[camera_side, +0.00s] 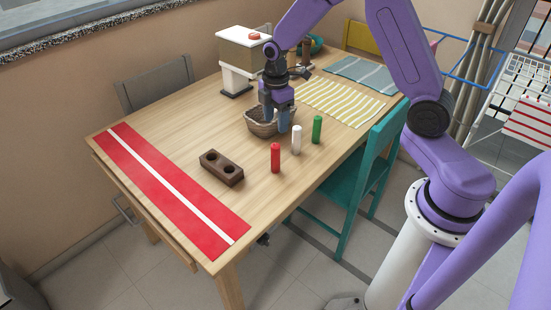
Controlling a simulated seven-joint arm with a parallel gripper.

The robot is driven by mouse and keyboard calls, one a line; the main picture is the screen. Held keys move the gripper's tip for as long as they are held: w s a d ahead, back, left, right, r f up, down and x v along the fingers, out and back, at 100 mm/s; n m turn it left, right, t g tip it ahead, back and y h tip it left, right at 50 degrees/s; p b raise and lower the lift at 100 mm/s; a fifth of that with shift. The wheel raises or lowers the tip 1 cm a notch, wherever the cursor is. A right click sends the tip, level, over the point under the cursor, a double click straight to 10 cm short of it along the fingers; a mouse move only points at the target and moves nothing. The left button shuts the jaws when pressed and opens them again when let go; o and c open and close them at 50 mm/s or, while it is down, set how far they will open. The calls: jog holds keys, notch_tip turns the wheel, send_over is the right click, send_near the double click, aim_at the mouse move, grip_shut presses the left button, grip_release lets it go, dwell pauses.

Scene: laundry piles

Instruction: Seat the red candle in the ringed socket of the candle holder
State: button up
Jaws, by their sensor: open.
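The red candle (275,158) stands upright on the wooden table, at the near end of a row of candles. The candle holder (222,170) is a dark brown block with two round sockets on top, left of the red candle. Both sockets look empty; I cannot tell which one has a ring. My gripper (277,119) points down with its fingers apart, at the wicker basket (260,128), behind and above the candles. I see nothing between the fingers. It is clear of the red candle.
A white candle (296,140) and a green candle (317,130) stand behind the red one. A red runner (150,175) with a white stripe lies at left. A white dispenser (238,78) and yellow striped cloth (335,101) are farther back. A teal chair (372,160) borders the right edge.

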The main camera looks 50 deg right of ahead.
aim_at(276, 157)
notch_tip(276, 157, down, 15)
jog(key=shift+a+r, duration=0.1)
jog(key=shift+a, duration=0.05)
jog(key=shift+s, duration=0.1)
grip_shut()
dwell(0.5)
